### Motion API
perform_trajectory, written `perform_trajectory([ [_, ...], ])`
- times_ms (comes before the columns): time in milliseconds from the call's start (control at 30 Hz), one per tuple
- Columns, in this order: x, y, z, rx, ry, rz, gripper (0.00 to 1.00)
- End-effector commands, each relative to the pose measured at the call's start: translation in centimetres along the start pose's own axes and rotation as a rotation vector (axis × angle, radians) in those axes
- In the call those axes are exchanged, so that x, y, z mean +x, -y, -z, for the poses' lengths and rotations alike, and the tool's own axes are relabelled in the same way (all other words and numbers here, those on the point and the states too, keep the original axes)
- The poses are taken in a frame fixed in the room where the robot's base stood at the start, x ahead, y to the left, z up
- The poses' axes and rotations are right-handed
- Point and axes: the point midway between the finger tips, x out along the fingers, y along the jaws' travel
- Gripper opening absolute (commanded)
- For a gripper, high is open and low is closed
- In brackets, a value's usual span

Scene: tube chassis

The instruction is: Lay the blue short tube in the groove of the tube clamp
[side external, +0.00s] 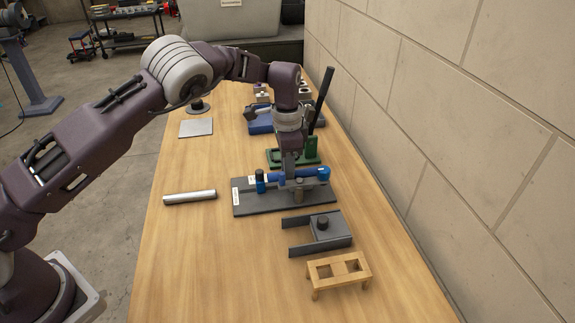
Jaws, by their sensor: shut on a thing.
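The blue short tube (310,172) lies roughly level across the picture, just over a dark grey labelled base plate (245,206) with upright parts, which looks like the tube clamp. My gripper (290,179) points down and is shut on the blue tube near its middle. The fingers hide part of the tube and what is under it. I cannot tell whether the tube rests in the groove or is slightly above it. A blue post with a black cap (260,181) stands at the plate's left.
A silver tube (189,197) lies on the table to the left. A grey bracket with a black knob (321,230) and a wooden stand (338,270) are in front. A green fixture with a black lever (305,157) stands behind. The wall borders the table's right.

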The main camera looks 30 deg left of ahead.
Motion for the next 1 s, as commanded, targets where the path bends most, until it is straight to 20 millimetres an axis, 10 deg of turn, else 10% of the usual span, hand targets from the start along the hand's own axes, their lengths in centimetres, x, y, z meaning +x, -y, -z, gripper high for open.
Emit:
perform_trajectory([
  [167,0.6,-0.1,-0.1,-0.001,0.006,-0.002,0.47],
  [433,0.3,-0.1,-0.1,-0.001,0.007,-0.003,0.47],
  [833,-9.0,0.1,0.1,0.000,0.000,0.002,0.47],
  [1000,-8.9,3.1,-3.6,-0.028,0.004,-0.012,0.47],
])
